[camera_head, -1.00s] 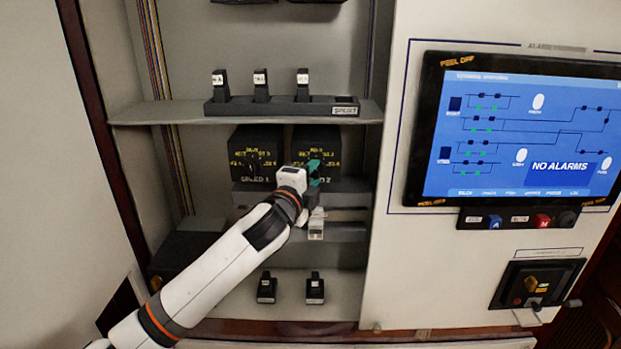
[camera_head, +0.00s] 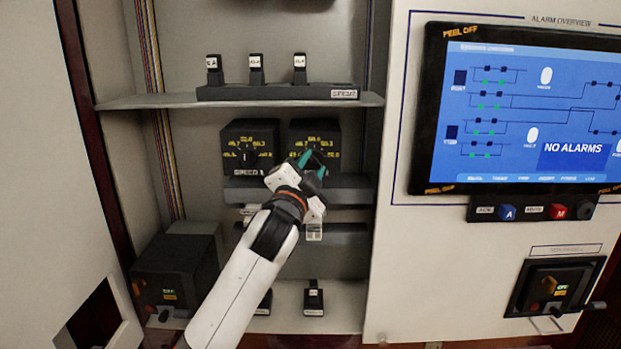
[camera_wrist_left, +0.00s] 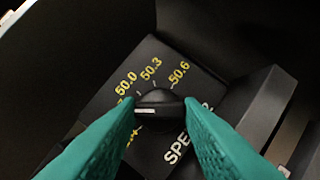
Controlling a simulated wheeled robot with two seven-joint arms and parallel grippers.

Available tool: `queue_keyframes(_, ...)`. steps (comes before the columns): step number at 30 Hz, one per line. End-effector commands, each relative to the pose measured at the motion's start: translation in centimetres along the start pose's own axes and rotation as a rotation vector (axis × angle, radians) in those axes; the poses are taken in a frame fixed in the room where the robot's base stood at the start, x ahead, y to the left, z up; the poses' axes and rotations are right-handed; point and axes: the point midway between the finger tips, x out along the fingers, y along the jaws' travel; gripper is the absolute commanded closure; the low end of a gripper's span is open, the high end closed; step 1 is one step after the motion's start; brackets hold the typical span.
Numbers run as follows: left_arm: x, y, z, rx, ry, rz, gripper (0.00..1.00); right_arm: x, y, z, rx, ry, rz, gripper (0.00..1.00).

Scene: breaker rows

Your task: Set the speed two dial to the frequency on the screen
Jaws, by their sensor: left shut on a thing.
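The speed two dial box (camera_head: 327,136) is the right one of two black boxes on the middle shelf, with yellow markings. My left gripper (camera_head: 312,162) is in front of it and covers its knob in the head view. In the left wrist view the teal fingers (camera_wrist_left: 161,103) are shut on the black dial knob (camera_wrist_left: 160,98), one at each side. The knob's white mark lies at its left end, toward the partly hidden lower numbers. The figures 50.0, 50.3 and 50.6 are readable. The screen (camera_head: 530,110) shows a line diagram and "NO ALARMS"; I cannot read a frequency.
The speed one box (camera_head: 249,147) stands just left of the speed two box. Above is a shelf (camera_head: 140,102) with a row of breakers. A black box (camera_head: 178,262) with a handle sits at lower left. A handle panel (camera_head: 553,288) is at lower right.

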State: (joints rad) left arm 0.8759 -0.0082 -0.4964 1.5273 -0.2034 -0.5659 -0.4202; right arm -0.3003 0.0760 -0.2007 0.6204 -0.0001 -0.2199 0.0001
Motion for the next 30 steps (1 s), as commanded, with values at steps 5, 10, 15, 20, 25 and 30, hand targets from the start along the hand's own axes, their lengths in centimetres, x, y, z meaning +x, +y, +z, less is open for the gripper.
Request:
queue_keyframes(5,0.05,0.55,0.49,-0.029,-0.012,0.023,0.9,0.48,-0.26,-0.12,-0.002,0.001,-0.003,1.0)
queue_keyframes(10,0.06,0.63,0.53,-0.035,-0.012,0.026,0.9,0.48,-0.42,-0.17,-0.003,0.002,-0.005,1.0)
queue_keyframes(15,0.06,0.64,0.54,-0.034,-0.012,0.026,0.9,0.46,-0.44,-0.17,-0.003,0.002,-0.005,1.0)
queue_keyframes(20,0.06,0.63,0.54,-0.033,-0.012,0.026,0.52,0.46,-0.45,-0.18,-0.002,0.002,-0.005,1.0)
queue_keyframes(25,0.02,0.35,0.37,-0.033,-0.008,0.02,0.45,0.49,-0.44,-0.18,-0.002,0.002,-0.005,1.0)
queue_keyframes(30,-0.09,0.18,0.25,-0.033,-0.005,0.018,0.45,0.56,-0.45,-0.17,-0.002,0.002,-0.006,1.0)
